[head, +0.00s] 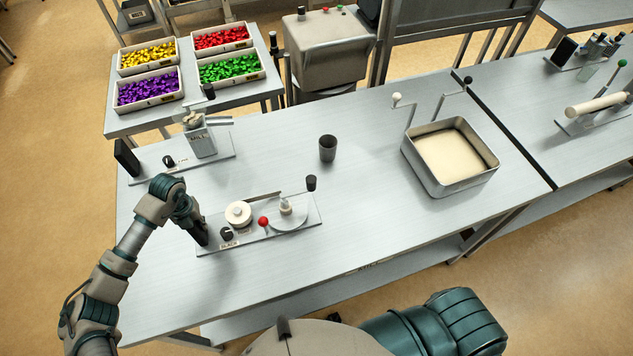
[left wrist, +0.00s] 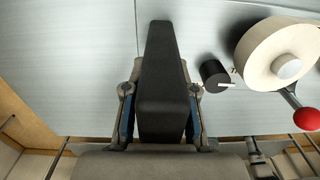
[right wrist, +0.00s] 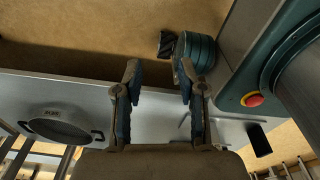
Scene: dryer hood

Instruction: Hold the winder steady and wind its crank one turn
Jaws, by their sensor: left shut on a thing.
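The winder (head: 262,230) is a flat plate near the table's front left. It carries a cream spool (head: 238,213), a black knob (head: 227,233), a red-tipped lever (head: 263,222) and a round disc (head: 289,217). The crank's black handle (head: 311,183) stands upright at its right end. My left gripper (head: 196,224) is shut on the black upright grip (left wrist: 160,75) at the plate's left end. The left wrist view also shows the spool (left wrist: 282,55) and red lever ball (left wrist: 306,119). My right gripper (right wrist: 158,82) is open and empty, away from the winder.
A mill (head: 200,138) on another plate stands behind the winder. A dark cup (head: 327,148) stands mid-table. A metal tray of pale material (head: 452,170) is at the right. Bins of coloured pieces (head: 149,90) stand behind. The table in front of the winder is clear.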

